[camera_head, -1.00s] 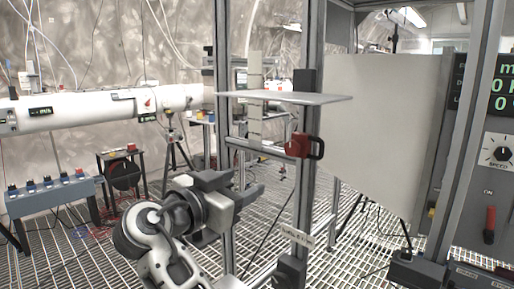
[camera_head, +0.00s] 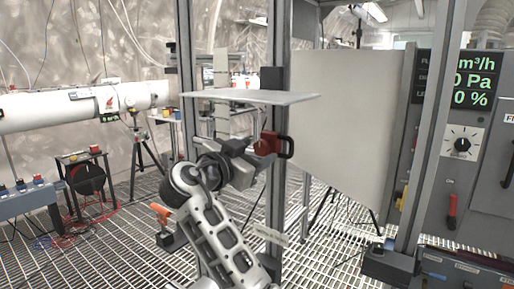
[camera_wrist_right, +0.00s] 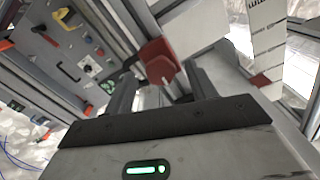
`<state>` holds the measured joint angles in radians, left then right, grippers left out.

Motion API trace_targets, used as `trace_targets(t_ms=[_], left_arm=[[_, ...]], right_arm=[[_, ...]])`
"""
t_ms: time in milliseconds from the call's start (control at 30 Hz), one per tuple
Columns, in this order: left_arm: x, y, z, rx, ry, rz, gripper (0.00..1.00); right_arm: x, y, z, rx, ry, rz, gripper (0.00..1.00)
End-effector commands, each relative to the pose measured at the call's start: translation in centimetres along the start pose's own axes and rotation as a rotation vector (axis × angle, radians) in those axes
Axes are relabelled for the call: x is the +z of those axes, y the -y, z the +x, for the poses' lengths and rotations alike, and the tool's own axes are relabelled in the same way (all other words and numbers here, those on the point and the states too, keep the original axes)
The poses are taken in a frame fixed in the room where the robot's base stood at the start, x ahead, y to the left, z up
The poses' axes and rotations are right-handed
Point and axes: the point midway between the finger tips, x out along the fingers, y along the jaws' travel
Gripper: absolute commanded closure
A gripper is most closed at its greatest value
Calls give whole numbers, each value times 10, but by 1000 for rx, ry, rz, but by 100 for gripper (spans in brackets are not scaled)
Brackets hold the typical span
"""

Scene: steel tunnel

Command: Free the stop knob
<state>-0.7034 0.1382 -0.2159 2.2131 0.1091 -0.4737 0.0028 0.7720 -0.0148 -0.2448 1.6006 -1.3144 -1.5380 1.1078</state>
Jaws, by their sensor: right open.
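A red block (camera_head: 267,144) with a black loop handle is at the aluminium post, just below the level of the flat grey plate. My right gripper (camera_head: 250,158) is raised close beside its left side. In the right wrist view, the red block (camera_wrist_right: 158,62) shows ahead of the gap between the fingers of my right gripper (camera_wrist_right: 160,84). The jaws are open, and I cannot tell if they touch the block. A pale pin or rod shows at the block's lower edge. I cannot make out a separate stop knob. My left gripper is out of view.
A flat grey plate (camera_head: 250,97) juts out just above my right gripper. Aluminium posts (camera_head: 278,190) stand close by. A control panel (camera_head: 470,165) with a dial and red lever is at the right. An orange-handled item (camera_head: 161,214) is at the lower left.

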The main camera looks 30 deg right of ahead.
Motion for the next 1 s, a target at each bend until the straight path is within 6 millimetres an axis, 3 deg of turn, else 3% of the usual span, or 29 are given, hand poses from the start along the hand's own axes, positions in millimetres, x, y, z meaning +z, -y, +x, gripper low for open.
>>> trace_targets(t_ms=[133, 433, 467, 600, 1000], left_arm=[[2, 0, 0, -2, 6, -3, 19], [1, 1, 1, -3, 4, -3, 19], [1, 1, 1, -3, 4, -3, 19], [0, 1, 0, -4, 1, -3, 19], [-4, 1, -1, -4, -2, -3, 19]], right_arm=[[-1, 0, 11, 0, -1, 0, 44], [0, 0, 13, -1, 0, 0, 44], [0, 0, 13, -1, 0, 0, 49], [0, 0, 12, -1, 0, 0, 88], [0, 0, 12, 0, 2, -49, 88]])
